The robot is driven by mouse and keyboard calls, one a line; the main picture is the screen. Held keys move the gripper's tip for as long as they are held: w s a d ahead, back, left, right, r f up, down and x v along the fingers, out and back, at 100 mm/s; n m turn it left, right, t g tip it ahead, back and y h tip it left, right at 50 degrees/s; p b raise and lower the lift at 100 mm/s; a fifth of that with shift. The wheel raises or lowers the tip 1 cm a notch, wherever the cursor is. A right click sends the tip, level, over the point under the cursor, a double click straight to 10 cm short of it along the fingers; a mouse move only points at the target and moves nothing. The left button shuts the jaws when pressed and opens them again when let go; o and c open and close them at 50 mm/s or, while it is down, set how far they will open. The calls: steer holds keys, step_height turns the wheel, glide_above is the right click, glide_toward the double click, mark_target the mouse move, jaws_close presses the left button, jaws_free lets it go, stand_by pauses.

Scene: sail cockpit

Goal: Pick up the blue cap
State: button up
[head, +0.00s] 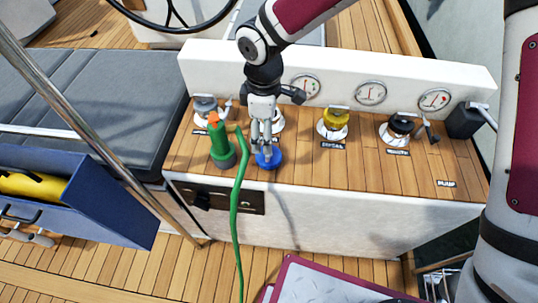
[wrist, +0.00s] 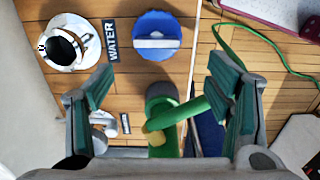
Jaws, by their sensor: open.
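The blue cap (head: 269,159) sits on the wooden top of the console, near its front edge. It is round with a scalloped rim, and the wrist view shows a pale raised bar across the blue cap (wrist: 157,26). My gripper (head: 265,143) is over the cap in the head view and partly hides it. In the wrist view my gripper (wrist: 161,82) is open with nothing held, and the cap lies beyond the fingertips, toward the picture's top. How high the fingers are above the cap is hard to tell.
A green hose nozzle (head: 220,145) stands left of the cap, its hose (head: 237,205) hanging over the front edge. An open white-ringed filler (wrist: 88,53) lies beside the WATER label (wrist: 110,40). Yellow (head: 335,118) and black (head: 402,124) caps stand farther right. Gauges line the back panel.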

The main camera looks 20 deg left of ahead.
step_height(320, 180, down, 3)
steer(key=shift+f, duration=0.2)
steer(key=f, duration=0.5)
steer(key=shift+w+d, duration=0.35)
steer(key=shift+d, duration=0.05)
steer(key=c, duration=1.4)
steer(key=shift+r, duration=0.5)
steer(key=r, duration=0.1)
steer(key=s+r, duration=0.1)
steer(key=shift+d+r, duration=0.2)
steer(key=shift+r, duration=0.15)
steer(key=s+d+r, duration=0.1)
steer(key=s+d, duration=0.1)
steer(key=s, duration=0.2)
steer(key=s+d+r+p, duration=0.1)
steer(key=s+d+r, duration=0.1)
steer(key=s, duration=0.2)
steer(key=s+d+r+p, duration=0.1)
steer(key=s+d, duration=0.2)
steer(key=s, duration=0.2)
steer(key=shift+d+r, duration=0.1)
steer(key=shift+r, duration=0.05)
